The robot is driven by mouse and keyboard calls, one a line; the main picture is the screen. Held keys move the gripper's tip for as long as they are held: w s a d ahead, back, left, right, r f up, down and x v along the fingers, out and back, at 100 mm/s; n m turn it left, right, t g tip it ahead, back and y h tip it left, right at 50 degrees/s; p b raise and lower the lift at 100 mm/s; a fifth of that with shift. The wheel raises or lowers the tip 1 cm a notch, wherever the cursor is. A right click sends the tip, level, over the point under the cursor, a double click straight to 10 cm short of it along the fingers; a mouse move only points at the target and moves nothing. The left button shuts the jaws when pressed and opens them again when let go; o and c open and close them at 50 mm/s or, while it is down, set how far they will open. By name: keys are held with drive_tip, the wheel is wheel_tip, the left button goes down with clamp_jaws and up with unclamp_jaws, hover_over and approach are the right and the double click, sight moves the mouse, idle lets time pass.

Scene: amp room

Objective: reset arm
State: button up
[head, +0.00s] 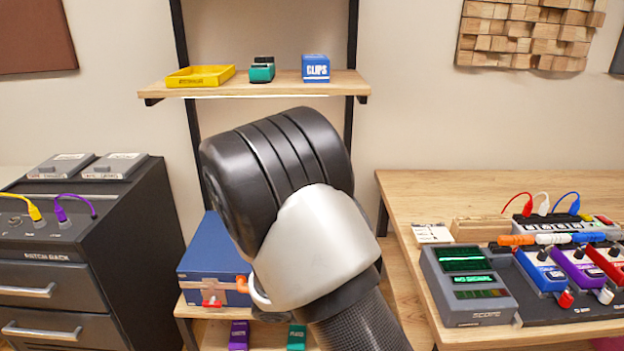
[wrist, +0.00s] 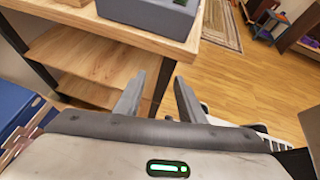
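My gripper (wrist: 157,100) shows in the wrist view with its two grey fingers spread apart. Nothing is between them. The corner of a wooden table (wrist: 150,35) lies beyond the fingers, with wooden floor to the right of it. In the head view my arm fills the middle, bent in front of the shelf unit, and its links hide part of that unit. The gripper's fingers are not visible in the head view.
A wooden bench (head: 420,190) at right carries a grey scope (head: 468,285) and several colored pedals. A shelf (head: 285,90) holds a yellow tray (head: 200,76) and a blue clips box (head: 316,68). A blue case (head: 212,255) sits lower. A dark patch rack (head: 60,250) stands left.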

drive_tip(key=s+r+m+t+y, duration=0.2)
drive_tip(key=s+r+m+y, duration=0.45)
drive_tip(key=r+m, duration=0.45)
drive_tip(key=s+r+m+t+y, duration=0.2)
drive_tip(key=s+r+m+y, duration=0.4)
drive_tip(key=r+m, duration=0.5)
wheel_tip(320, 180, up, 23)
drive_tip(key=s+n+p, duration=0.1)
drive_tip(key=p, duration=2.1)
drive_tip(key=shift+a+g+h, duration=0.3)
drive_tip(key=shift+a+h, duration=0.05)
drive_tip(key=shift+f, duration=0.1)
